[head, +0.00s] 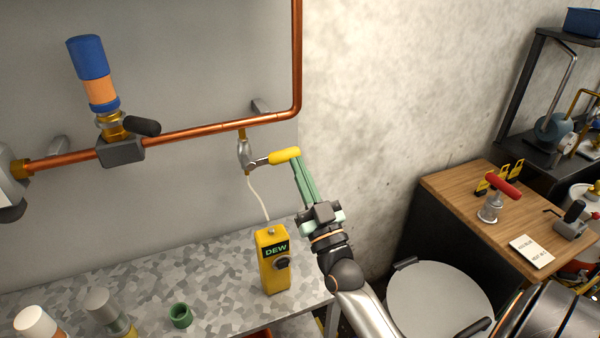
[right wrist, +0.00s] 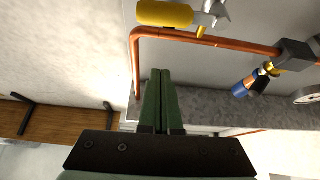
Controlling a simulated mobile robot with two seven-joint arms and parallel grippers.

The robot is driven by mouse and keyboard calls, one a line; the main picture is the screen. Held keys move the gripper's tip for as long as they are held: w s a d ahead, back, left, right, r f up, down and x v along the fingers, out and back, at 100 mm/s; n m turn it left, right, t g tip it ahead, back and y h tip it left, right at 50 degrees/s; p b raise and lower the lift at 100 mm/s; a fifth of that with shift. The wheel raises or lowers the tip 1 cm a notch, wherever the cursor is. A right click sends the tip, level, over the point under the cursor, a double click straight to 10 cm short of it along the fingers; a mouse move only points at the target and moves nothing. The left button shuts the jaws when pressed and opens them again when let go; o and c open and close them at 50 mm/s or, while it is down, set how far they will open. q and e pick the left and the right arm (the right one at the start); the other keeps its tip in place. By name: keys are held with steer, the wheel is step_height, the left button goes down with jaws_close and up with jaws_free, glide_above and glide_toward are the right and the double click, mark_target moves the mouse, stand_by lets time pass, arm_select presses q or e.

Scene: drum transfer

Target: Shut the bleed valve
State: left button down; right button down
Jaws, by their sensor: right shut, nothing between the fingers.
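The bleed valve (head: 244,153) is a small silver body on a short brass stub under the copper pipe. Its yellow handle (head: 284,156) points right, roughly level, crosswise to the upright valve body. In the right wrist view the yellow handle (right wrist: 165,13) lies at the top, beyond the fingertips. My right gripper (head: 298,158) has long green fingers, shut and empty, with tips at the handle's free right end. I cannot tell whether they touch it. The green fingers also show side by side in the right wrist view (right wrist: 161,74). My left gripper is not in view.
The copper pipe (head: 200,130) runs along the wall and turns up. A blue-and-orange cylinder (head: 95,75) stands on its left fitting. A yellow DEW meter (head: 272,260) stands on the mottled bench (head: 200,265), joined by a white tube to the valve. A wooden bench (head: 470,205) is right.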

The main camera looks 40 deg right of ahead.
mark_target(286, 155)
steer(key=w, duration=0.2)
steer(key=w+d, duration=0.1)
steer(key=w, duration=0.3)
steer(key=shift+w+d+r+p, duration=0.2)
steer(key=shift+r+p, duration=0.05)
steer(key=shift+p, duration=0.15)
steer(key=shift+w+f, duration=0.1)
steer(key=shift+f, duration=0.5)
steer(key=shift+d+f+m+h+b, duration=0.1)
steer(key=shift+f+m+h+b, duration=0.3)
steer(key=shift+f+m, duration=0.35)
